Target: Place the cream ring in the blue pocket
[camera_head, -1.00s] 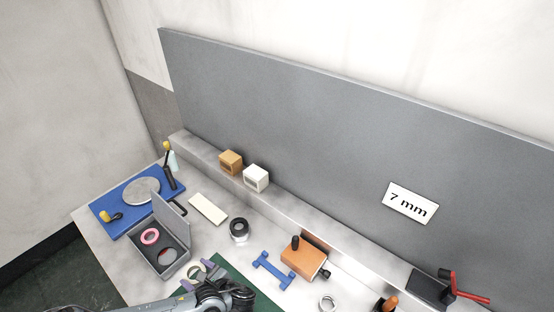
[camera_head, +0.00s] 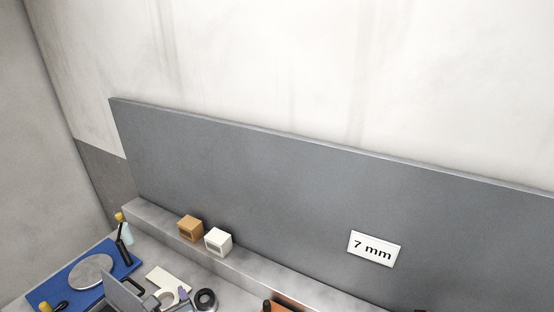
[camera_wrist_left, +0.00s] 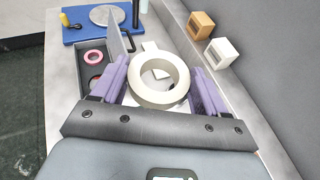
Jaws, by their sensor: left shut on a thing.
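My left gripper (camera_wrist_left: 160,68) is shut on the cream ring (camera_wrist_left: 152,98), with its purple fingers on either side of it. The ring is held clear of the bench in the left wrist view. The grey box (camera_wrist_left: 78,72) lies to the left of the ring in the wrist view, with a pink ring (camera_wrist_left: 93,50) and a dark and red round spot inside. I cannot make out a blue pocket; the box is partly hidden by my left finger. My right gripper is not in view.
A blue board (camera_head: 52,288) with a grey disc (camera_head: 91,272) is at the left. The box's lid (camera_head: 121,291) stands open. Orange (camera_head: 190,228) and white (camera_head: 218,242) blocks sit on the back ledge.

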